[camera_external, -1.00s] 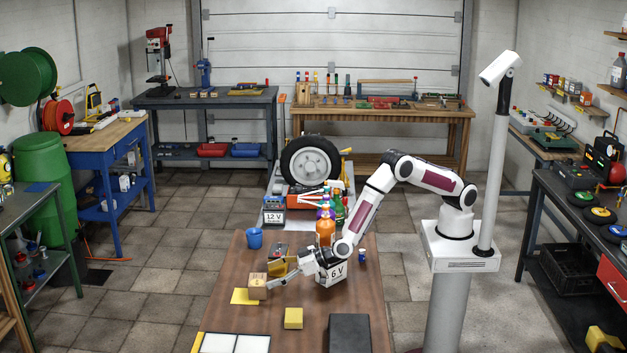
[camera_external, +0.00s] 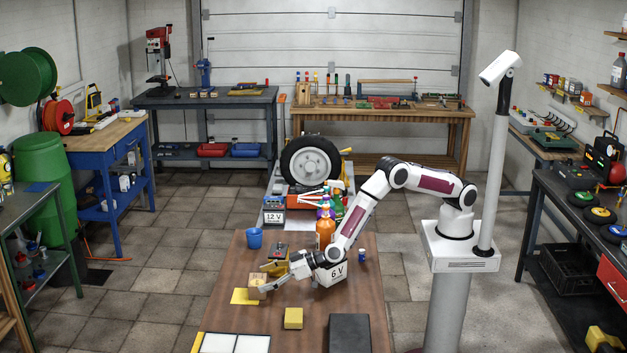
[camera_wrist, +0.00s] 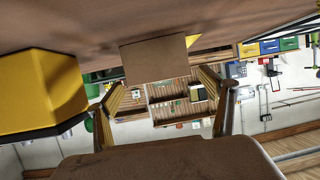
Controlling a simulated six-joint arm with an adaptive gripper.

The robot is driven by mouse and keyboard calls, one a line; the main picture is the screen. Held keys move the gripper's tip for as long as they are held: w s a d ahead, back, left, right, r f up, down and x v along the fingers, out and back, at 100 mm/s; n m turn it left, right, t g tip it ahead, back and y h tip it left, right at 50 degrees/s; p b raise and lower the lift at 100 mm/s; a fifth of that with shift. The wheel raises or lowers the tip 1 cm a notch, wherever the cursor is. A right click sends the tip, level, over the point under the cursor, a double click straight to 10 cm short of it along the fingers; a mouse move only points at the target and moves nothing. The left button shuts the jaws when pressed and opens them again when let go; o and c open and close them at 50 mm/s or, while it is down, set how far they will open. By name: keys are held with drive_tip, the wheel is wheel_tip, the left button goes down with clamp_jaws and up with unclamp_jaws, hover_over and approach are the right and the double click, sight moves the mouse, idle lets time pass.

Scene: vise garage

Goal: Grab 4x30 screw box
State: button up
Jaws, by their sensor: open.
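The small cardboard-brown box (camera_external: 256,282), which I take for the screw box, sits on the wooden table beside a yellow sheet (camera_external: 243,297); its label is too small to read. My gripper (camera_external: 273,280) is open, low over the table, just right of the box. In the wrist view the brown box (camera_wrist: 155,62) shows ahead, between the two spread fingers of my gripper (camera_wrist: 165,88), near their tips. I cannot tell whether a finger touches it.
A yellow and black object (camera_wrist: 40,92) is close at the left in the wrist view. A white 6 V battery (camera_external: 332,274) stands right of my gripper. A yellow block (camera_external: 293,318) lies in front.

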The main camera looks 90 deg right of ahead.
sight(262, 279)
drive_tip(key=shift+x, duration=1.5)
drive_tip(key=shift+f, duration=0.1)
drive_tip(key=c, duration=1.5)
